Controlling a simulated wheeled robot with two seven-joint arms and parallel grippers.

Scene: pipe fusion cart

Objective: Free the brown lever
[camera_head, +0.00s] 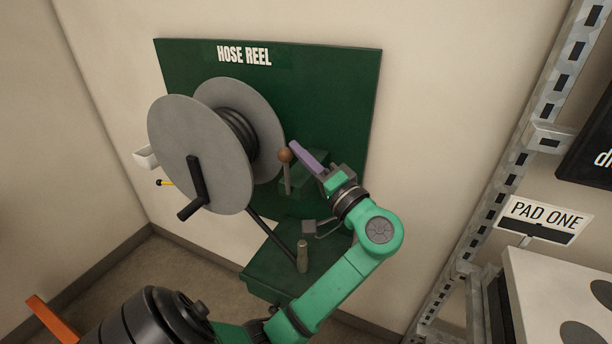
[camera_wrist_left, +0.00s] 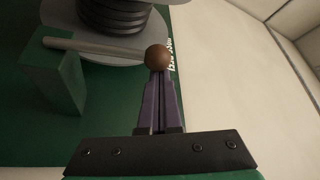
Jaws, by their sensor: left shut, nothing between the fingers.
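The brown lever has a round brown knob (camera_head: 285,155) on a thin grey stem, standing upright just right of the hose reel. In the left wrist view the knob (camera_wrist_left: 156,57) is at the fingertips, and its stem runs left to a green block (camera_wrist_left: 55,80). My left gripper (camera_head: 294,146) has purple fingers, shut and empty, pointing at the knob from the right. In the left wrist view the closed fingertips (camera_wrist_left: 158,76) meet or overlap the knob's near edge; I cannot tell whether they touch. My right gripper is not in view.
The grey reel (camera_head: 180,150) with a black crank (camera_head: 195,185) stands left of the lever, before a green panel (camera_head: 335,85). A green base (camera_head: 265,275) with a short tan post (camera_head: 302,256) lies below. A metal rack (camera_head: 520,150) stands right.

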